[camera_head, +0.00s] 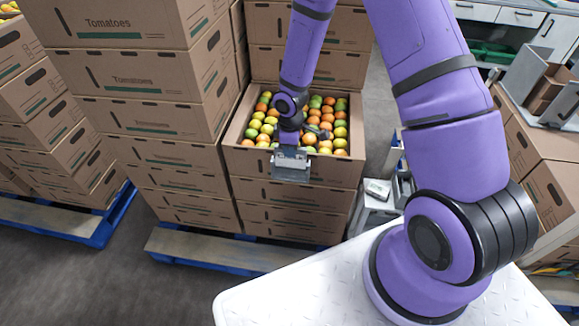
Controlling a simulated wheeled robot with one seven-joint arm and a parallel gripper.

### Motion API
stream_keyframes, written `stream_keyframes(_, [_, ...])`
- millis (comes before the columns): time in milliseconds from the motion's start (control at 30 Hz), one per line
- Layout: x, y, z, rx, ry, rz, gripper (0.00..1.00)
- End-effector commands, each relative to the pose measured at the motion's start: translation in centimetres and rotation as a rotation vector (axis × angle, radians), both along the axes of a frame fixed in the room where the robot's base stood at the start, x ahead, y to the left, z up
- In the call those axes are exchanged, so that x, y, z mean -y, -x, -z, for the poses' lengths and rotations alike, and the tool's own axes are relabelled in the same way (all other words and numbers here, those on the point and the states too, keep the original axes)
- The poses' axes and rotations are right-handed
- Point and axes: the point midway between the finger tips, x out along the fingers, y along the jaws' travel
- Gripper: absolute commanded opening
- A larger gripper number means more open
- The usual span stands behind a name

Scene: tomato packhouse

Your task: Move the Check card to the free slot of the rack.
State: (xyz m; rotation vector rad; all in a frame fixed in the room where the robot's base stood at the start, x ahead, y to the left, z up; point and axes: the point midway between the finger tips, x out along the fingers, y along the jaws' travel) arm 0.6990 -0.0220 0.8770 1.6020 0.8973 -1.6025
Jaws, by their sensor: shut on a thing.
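My gripper (290,148) is at the front rim of an open tomato box, left of the picture's middle. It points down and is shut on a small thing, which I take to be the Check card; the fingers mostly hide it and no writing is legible. A grey metal holder (291,171) hangs on the box's front wall right below the fingers. I cannot tell whether the held thing still sits in this holder or is clear of it. I cannot make out the rack or its free slot with certainty.
The open box (236,158) holds red, orange and green tomatoes and tops a stack on a blue pallet (208,260). Tall carton stacks (135,80) stand close on the left. A grey stand with a small pale item (378,188) is right of the box.

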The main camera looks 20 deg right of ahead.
Motion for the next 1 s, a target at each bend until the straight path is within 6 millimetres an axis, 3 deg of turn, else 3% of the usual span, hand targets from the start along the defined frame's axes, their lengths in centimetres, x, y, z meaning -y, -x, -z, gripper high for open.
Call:
stream_keyframes(600, [0.1,0.0,-3.1,0.001,0.001,0.001,0.0])
stream_keyframes(1000, [0.0,0.0,-3.4,0.001,0.001,0.0,0.0])
